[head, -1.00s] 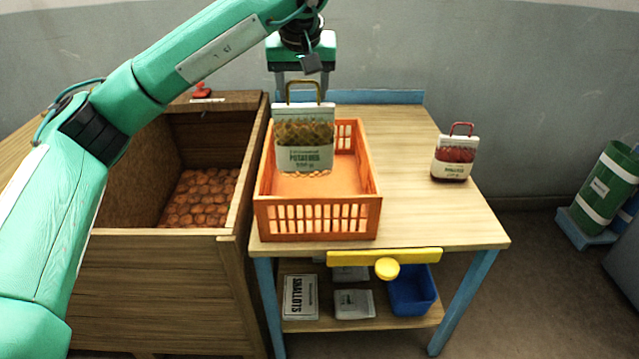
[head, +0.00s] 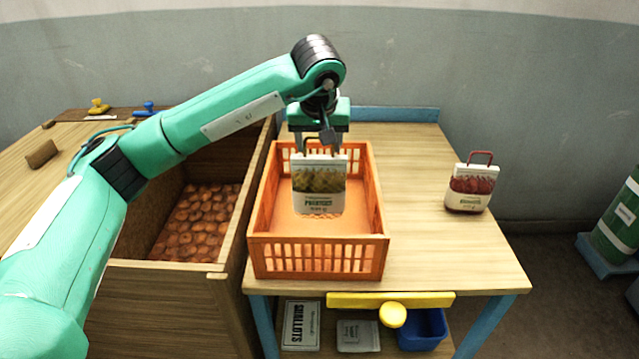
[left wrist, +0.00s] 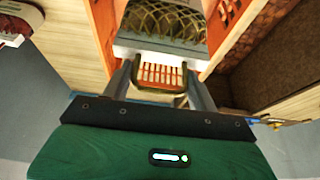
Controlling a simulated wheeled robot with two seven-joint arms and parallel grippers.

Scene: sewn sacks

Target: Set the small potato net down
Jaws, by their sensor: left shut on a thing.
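The small potato net (head: 318,200) is a pouch of yellowish potatoes with a white top band, a pale label and a loop handle. It hangs upright within the orange crate (head: 315,258) in the head view. I cannot tell whether its bottom touches the crate floor. My left gripper (head: 318,150) is above it, shut on its handle. In the left wrist view the net (left wrist: 165,25) hangs beyond the fingers (left wrist: 160,95), with its handle between them. My right gripper is not in view.
A red net of shallots (head: 470,190) stands on the table (head: 425,220), right of the crate. A wooden bin (head: 235,225) with round brown produce is at left. A blue box (head: 422,328) and flat sacks lie on the shelf below. The table's right side is mostly clear.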

